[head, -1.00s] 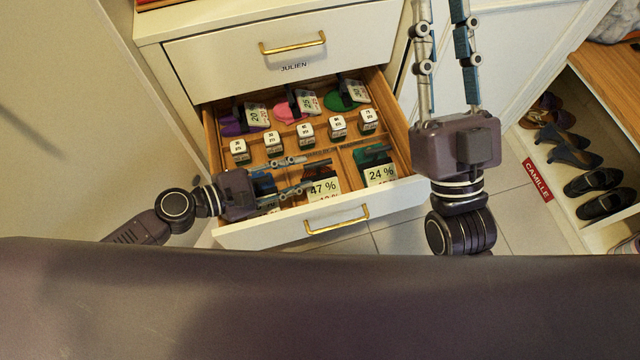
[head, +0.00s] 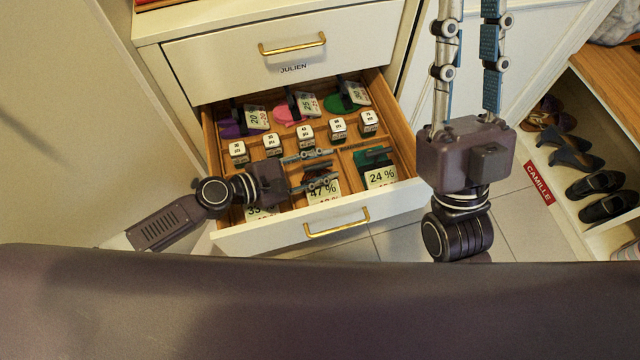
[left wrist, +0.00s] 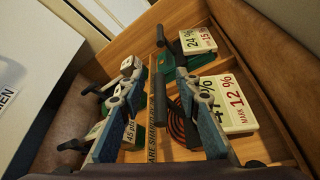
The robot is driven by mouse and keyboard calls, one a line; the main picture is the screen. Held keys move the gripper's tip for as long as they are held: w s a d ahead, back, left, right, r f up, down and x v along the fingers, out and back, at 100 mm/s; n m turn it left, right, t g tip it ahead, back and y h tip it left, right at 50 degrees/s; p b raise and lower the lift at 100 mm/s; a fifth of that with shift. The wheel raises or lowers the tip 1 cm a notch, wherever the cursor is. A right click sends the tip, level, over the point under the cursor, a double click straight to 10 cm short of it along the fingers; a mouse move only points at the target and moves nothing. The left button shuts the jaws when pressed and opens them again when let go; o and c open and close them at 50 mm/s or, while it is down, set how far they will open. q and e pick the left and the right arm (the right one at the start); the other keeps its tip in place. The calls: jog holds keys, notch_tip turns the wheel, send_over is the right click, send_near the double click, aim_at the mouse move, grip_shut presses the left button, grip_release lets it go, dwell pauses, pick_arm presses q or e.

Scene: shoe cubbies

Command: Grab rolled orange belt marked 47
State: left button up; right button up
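The tag marked 47 % (head: 322,190) lies in the front row of the open drawer, between two other tagged compartments. Its rolled belt is mostly covered by my left gripper in the head view. In the left wrist view the belt shows as a dark reddish-brown coil (left wrist: 178,122) beside its white tag (left wrist: 229,103). My left gripper (head: 328,167) is open, its fingers apart over the coil's compartment; in the left wrist view a finger partly covers the coil. Contact cannot be told. My right gripper (head: 468,50) is open and empty, its fingertips cut off at the top.
The drawer (head: 235,236) has wooden dividers. A green rolled belt tagged 24 % (head: 380,176) lies right of the 47 one; a 33-like tag (head: 258,210) is at left. Several small white-labelled boxes and coloured items fill the rows behind. Shoes (head: 590,182) stand in a cubby at right.

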pick_arm(q)
jog(key=shift+c, duration=0.4)
grip_shut()
jog(key=shift+r, duration=0.1)
